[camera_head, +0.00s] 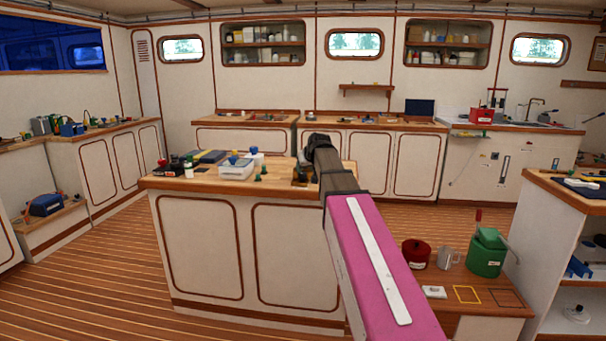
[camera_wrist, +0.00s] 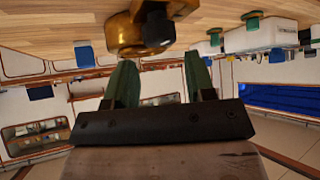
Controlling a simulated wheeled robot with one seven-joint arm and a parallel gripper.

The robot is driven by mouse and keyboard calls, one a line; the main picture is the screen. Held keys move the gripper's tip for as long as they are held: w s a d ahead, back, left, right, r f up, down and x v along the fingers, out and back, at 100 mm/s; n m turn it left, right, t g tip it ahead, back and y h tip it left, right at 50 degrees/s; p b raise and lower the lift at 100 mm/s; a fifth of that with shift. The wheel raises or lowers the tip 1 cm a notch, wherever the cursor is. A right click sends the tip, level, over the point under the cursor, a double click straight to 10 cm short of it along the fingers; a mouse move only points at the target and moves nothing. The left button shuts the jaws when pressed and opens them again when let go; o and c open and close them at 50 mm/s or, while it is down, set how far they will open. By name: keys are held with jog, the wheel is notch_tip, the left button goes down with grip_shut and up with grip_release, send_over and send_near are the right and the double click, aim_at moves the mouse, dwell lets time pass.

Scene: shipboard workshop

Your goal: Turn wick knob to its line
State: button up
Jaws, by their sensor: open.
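In the wrist view, which looks upside down, a brass-coloured lamp-like body (camera_wrist: 122,34) stands on the wooden bench top (camera_wrist: 60,25). A dark, blocky wick knob (camera_wrist: 157,30) sticks out of it towards my gripper. My gripper (camera_wrist: 160,78) has two green fingers, spread apart with nothing between them. The knob lies just beyond the fingertips, roughly in line with the gap, and looks apart from them. I cannot make out a line mark on it. In the head view my arm hides most of the gripper and the lamp at the right end of the bench.
On the same bench (camera_head: 165,184) stand a white box (camera_head: 236,172) with blue and green pieces and several small bottles further left. A low cabinet at the right holds a red pot (camera_head: 416,254), a metal mug (camera_head: 446,258) and a green can (camera_head: 485,258).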

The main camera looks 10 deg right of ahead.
aim_at(302, 173)
jog(key=shift+x, duration=2.45)
jog(key=c, duration=0.7)
jog(key=shift+o, duration=0.3)
jog(key=shift+a+m+h, duration=0.1)
jog(key=shift+m+h, duration=0.2)
jog(key=m+h, duration=0.3)
jog(key=m, duration=0.1)
jog(key=shift+a+m+h, duration=0.1)
jog(key=shift+m+h, duration=0.2)
jog(key=m+g+h, duration=0.1)
jog(key=m+h, duration=0.1)
jog(key=m+g+h, duration=0.1)
jog(key=m, duration=0.2)
jog(key=shift+w+h, duration=0.1)
jog(key=shift+h, duration=0.3)
jog(key=shift+m, duration=0.4)
